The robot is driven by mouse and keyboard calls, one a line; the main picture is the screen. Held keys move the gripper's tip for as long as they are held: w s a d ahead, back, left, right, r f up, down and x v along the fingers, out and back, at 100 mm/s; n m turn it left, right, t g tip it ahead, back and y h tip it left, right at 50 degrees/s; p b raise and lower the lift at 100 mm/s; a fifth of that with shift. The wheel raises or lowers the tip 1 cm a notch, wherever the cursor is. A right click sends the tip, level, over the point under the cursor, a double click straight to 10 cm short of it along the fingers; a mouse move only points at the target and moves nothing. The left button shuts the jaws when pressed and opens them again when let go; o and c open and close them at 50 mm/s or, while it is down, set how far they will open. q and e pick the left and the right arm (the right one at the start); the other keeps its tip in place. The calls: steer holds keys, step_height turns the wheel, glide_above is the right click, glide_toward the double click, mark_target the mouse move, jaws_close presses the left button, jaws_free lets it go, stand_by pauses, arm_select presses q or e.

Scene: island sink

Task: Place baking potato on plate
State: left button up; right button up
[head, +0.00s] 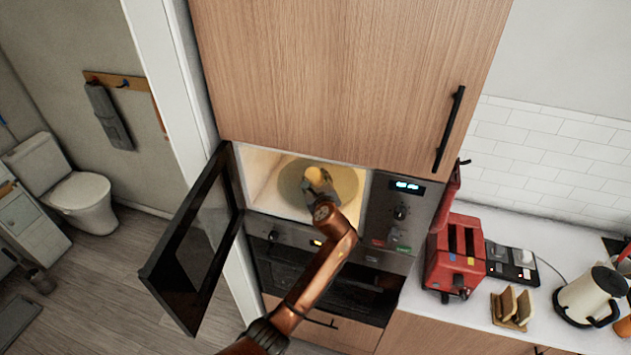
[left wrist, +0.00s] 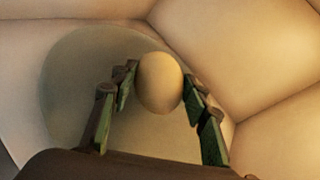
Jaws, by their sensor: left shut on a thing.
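A yellowish-brown baking potato (head: 316,174) is between the fingers of my left gripper (head: 318,184), inside the open microwave. In the left wrist view the potato (left wrist: 160,83) sits between the fingertips of the left gripper (left wrist: 160,88), which is shut on it. Behind and below it is a round, flat plate or turntable (left wrist: 65,95); it also shows in the head view (head: 345,182). I cannot tell whether the potato touches this disc. No separate plate is clearly visible. My right gripper is not clearly in view.
The microwave door (head: 195,240) hangs open on the left. The microwave's inner walls (left wrist: 240,50) are close around the gripper. On the counter to the right are a red toaster (head: 455,258), a toast rack (head: 512,307) and a white kettle (head: 590,295).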

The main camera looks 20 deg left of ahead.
arm_select(q)
steer(key=shift+w+f+p, duration=0.2)
steer(key=shift+f+p, duration=0.15)
steer(key=shift+f, duration=0.35)
steer(key=shift+f, duration=0.2)
steer(key=o, duration=1.3)
steer(key=shift+s+r, duration=0.1)
steer(key=b+v, duration=0.1)
steer(key=v, duration=1.1)
steer(key=shift+b, duration=0.4)
